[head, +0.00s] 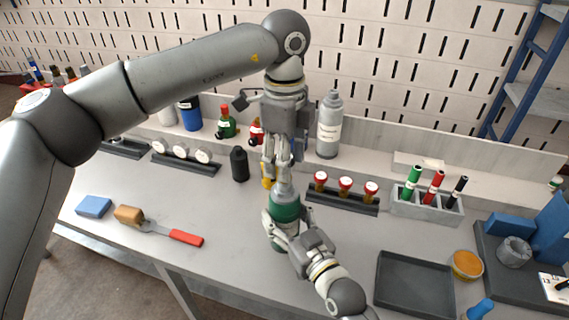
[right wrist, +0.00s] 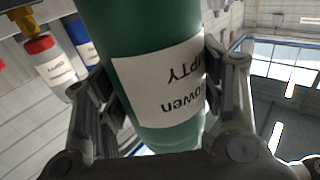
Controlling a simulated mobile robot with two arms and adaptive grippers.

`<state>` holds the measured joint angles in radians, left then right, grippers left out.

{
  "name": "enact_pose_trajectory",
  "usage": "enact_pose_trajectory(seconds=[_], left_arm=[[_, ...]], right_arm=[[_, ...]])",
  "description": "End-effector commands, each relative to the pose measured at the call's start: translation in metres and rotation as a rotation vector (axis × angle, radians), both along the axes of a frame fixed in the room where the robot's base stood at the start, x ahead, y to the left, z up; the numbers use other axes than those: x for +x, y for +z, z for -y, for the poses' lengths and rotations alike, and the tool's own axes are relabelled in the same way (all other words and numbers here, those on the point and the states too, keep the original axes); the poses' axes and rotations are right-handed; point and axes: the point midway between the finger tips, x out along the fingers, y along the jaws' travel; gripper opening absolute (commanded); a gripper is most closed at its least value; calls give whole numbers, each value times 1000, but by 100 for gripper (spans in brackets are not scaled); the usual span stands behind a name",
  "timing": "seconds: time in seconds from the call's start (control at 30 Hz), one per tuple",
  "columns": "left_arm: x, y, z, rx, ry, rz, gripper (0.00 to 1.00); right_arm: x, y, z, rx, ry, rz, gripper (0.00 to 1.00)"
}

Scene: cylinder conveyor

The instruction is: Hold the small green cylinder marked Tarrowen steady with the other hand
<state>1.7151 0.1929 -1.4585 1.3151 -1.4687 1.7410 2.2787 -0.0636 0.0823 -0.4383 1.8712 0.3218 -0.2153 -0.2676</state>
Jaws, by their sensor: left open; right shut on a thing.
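The small green cylinder (head: 285,207) stands upright near the middle of the bench, with a pale grey neck and top. In the right wrist view the green cylinder (right wrist: 155,40) fills the middle; its white label reads upside down "...owen" and "EMPTY". My right gripper (head: 281,234) is shut on its body from the front, a finger on each side. My left gripper (head: 284,170) points down from above, open, with its fingertips close over the cylinder's top. Whether they touch it I cannot tell.
A black bottle (head: 239,164) stands left of the cylinder, with a yellow item (head: 267,176) close behind it. An empty dark tray (head: 415,287) lies right.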

Motion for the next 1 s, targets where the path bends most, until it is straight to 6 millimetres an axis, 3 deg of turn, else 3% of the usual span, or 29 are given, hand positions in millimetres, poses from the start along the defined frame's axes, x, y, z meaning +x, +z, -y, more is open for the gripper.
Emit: enact_pose_trajectory(seconds=[0.17, 0.6, 1.0], left_arm=[[0, 2, 0, 0, -70, -1, 48], [0, 2, 0, -1, -504, -1, 48], [0, 2, 0, 0, -545, -1, 48]], right_arm=[[0, 0, 0, 0, 0, -1, 34], [0, 0, 0, 0, 0, -1, 34], [0, 0, 0, 0, 0, -1, 34]])
